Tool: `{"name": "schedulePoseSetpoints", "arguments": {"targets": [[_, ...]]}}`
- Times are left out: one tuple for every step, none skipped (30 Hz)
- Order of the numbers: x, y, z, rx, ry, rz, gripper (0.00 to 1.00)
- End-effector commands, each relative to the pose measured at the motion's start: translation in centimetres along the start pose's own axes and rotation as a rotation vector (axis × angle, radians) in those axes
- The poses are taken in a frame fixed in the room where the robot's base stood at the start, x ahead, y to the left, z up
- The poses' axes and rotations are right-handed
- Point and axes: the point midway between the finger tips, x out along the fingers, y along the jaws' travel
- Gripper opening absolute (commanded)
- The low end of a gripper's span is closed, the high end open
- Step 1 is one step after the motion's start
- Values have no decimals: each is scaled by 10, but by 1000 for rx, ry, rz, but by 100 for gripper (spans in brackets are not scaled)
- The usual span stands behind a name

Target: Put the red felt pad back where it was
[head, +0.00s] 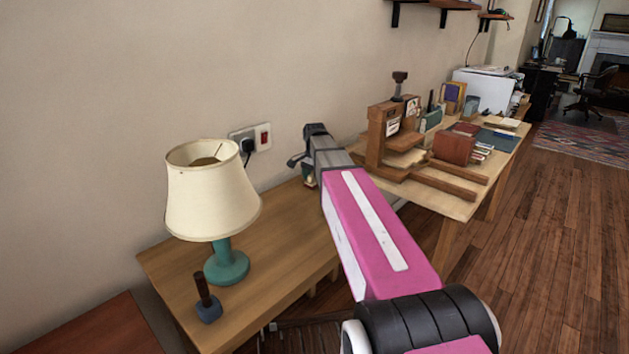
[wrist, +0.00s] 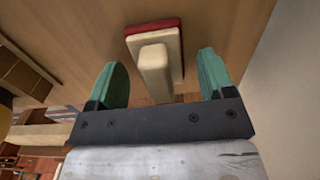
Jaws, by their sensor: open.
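The red felt pad (wrist: 150,27) shows in the wrist view as a thin red layer along the far edge of a cream block (wrist: 174,68) with a raised bar on it. Most of the red part is hidden behind the cream part. My gripper (wrist: 160,62) is open, with one green finger on each side of the cream bar. Gaps show between the bar and both fingers. I cannot tell whether the block touches the wooden surface (wrist: 220,25) behind it. In the head view my arm hides most of this area.
A lamp (head: 212,195) and a dark-handled tool (head: 207,300) stand on the wooden desk (head: 280,245), left of my arm. A wooden press (head: 385,135) and books (head: 500,140) occupy the table behind. A wall socket (head: 250,138) is above the desk. The desk's middle is clear.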

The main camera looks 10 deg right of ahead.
Motion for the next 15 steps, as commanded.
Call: {"name": "schedulePoseSetpoints", "arguments": {"targets": [[-6,0,0,0,1,-1,76],[-11,0,0,0,1,-2,76],[-17,0,0,0,2,-2,76],[-22,0,0,0,2,-2,76],[-28,0,0,0,1,-2,76],[-34,0,0,0,2,-2,76],[-40,-1,0,0,2,-3,76],[-45,0,0,0,2,-2,76],[-52,-1,0,0,1,-2,76],[-57,-1,0,0,2,-2,76],[-62,-1,0,0,2,-2,76],[-69,0,0,0,2,-2,76],[-74,-1,0,0,1,-2,76],[-78,-1,0,0,1,-2,76],[-84,-1,0,0,2,-2,76]]}}
